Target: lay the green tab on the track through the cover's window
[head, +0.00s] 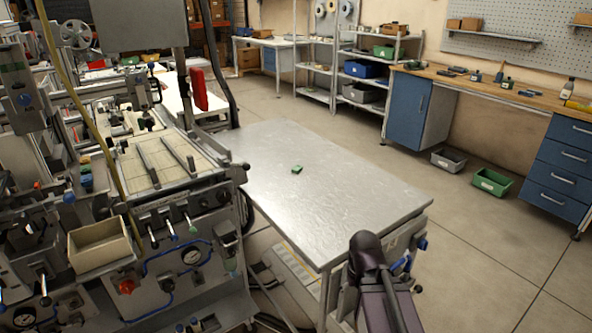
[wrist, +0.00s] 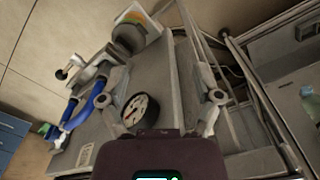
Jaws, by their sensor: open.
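The green tab (head: 297,170) is a small block lying on the bare metal table (head: 345,205) in the head view. It is not to be made out in the wrist view. On the machine at the left, a pale panel (head: 135,170) carries two dark parallel bars (head: 179,152). I cannot tell whether this is the track, and I cannot make out the cover's window. My gripper (wrist: 158,82) shows in the wrist view with its two grey fingers spread and nothing held between them. It is away from the tab, facing machinery with a round gauge and blue hose.
The machine (head: 175,265) with knobs and gauges stands left of the table. A cream open bin (head: 100,243) sits on its front. Most of the tabletop is clear. A workbench (head: 500,85) and shelves stand behind.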

